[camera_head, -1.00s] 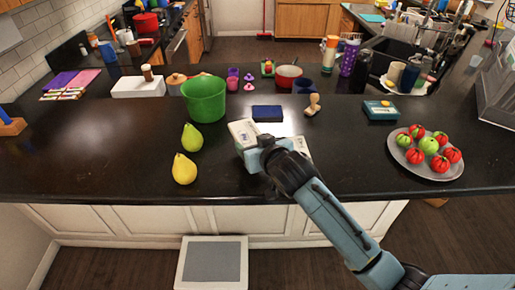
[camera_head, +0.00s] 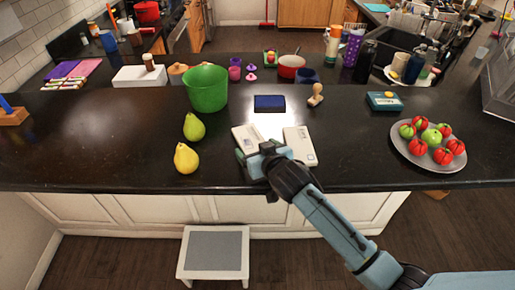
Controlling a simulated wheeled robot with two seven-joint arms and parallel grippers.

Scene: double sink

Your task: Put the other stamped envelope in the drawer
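Two pale envelopes lie side by side on the dark counter (camera_head: 350,150) near its front edge. The left envelope (camera_head: 246,135) is partly hidden at its near end by my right gripper (camera_head: 247,153). The right envelope (camera_head: 300,147) lies flat, just beyond my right wrist and apart from the gripper. My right gripper points left at the near end of the left envelope. Its fingers are small and partly hidden, so I cannot tell whether they grip it. Stamps are too small to make out surely. No open drawer shows. My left gripper is out of view.
A blue stamp pad (camera_head: 270,103) and wooden stamp (camera_head: 316,95) lie behind the envelopes. A green bucket (camera_head: 206,89) and two pears (camera_head: 187,158) are left. A plate (camera_head: 402,153) of tomatoes is right. A step stool (camera_head: 215,253) stands below the counter.

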